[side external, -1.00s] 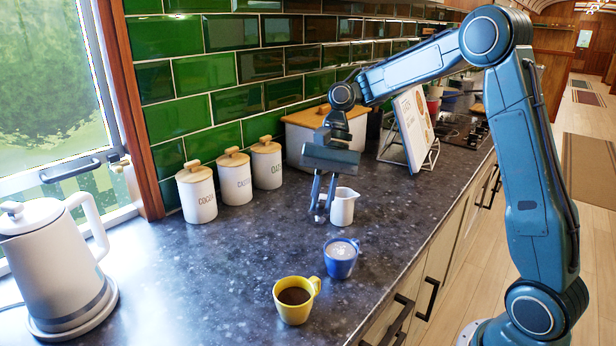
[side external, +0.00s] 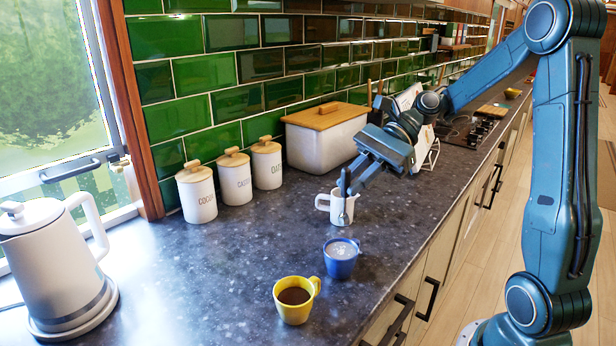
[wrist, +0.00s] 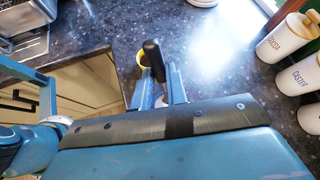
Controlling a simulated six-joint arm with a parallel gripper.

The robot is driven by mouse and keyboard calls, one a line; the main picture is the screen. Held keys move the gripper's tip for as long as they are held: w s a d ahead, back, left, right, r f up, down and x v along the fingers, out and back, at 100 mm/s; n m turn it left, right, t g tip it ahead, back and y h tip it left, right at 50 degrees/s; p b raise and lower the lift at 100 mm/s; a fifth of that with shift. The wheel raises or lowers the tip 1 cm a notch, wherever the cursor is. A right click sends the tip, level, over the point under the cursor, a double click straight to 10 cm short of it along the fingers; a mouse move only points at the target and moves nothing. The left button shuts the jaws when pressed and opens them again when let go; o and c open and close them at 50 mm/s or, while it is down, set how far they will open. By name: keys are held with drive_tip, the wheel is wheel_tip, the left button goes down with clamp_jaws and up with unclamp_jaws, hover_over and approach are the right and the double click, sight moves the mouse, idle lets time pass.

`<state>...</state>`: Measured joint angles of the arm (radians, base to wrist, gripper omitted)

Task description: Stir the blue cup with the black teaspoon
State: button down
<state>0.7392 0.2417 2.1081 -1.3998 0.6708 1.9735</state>
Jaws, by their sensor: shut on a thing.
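The blue cup (side external: 341,262) stands on the dark counter with a pale, frothy drink in it. In the wrist view it is mostly hidden behind my fingers. My gripper (side external: 350,186) is above and behind the cup, tilted, and shut on the black teaspoon (side external: 345,181). The spoon hangs handle up, with its bowl low in front of the white jug, apart from the blue cup. Whether it touches the jug I cannot tell. In the wrist view the black handle (wrist: 153,58) sticks up between my fingertips (wrist: 160,78).
A yellow cup (side external: 292,312) of dark drink stands in front of the blue cup. The white jug (side external: 334,208) is behind. Three lidded canisters (side external: 235,182), a bread bin (side external: 325,145) and a kettle (side external: 50,262) stand around. The counter left of the cups is clear.

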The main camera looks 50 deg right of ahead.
sight(348, 221)
drive_tip(key=shift+f, duration=0.15)
drive_tip(key=f, duration=0.9)
drive_tip(key=shift+w+a, duration=0.2)
drive_tip(key=shift+a, duration=0.2)
drive_tip(key=shift+w+d, duration=0.1)
drive_tip(key=shift+d, duration=0.55)
drive_tip(key=shift+a, duration=0.25)
drive_tip(key=shift+s, duration=0.3)
